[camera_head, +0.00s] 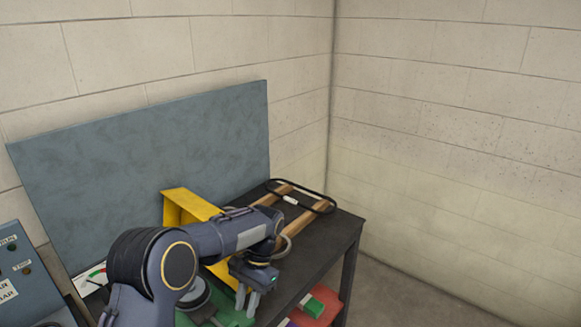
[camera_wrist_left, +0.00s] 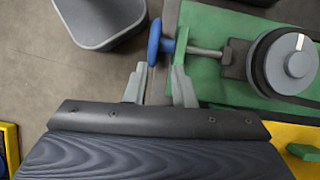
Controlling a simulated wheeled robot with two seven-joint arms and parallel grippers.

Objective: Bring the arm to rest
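My left arm comes in from the lower left in the head view. Its gripper (camera_head: 247,301) points down over the front of the dark bench. In the left wrist view the two fingers of the left gripper (camera_wrist_left: 158,84) are apart with nothing clamped between them. A blue knob (camera_wrist_left: 154,42) on a grey shaft lies just beyond the fingertips; I cannot tell if they touch it. The shaft runs to a grey round motor part (camera_wrist_left: 290,62) on a green plate (camera_wrist_left: 215,75). My right gripper is in neither view.
The dark bench (camera_head: 343,232) holds a yellow bracket (camera_head: 178,204) and wooden rails (camera_head: 300,221) with a black belt loop. A blue-grey panel (camera_head: 140,150) stands behind. A control box (camera_head: 20,265) is at left. A red bin (camera_head: 326,303) sits below. Floor at right is clear.

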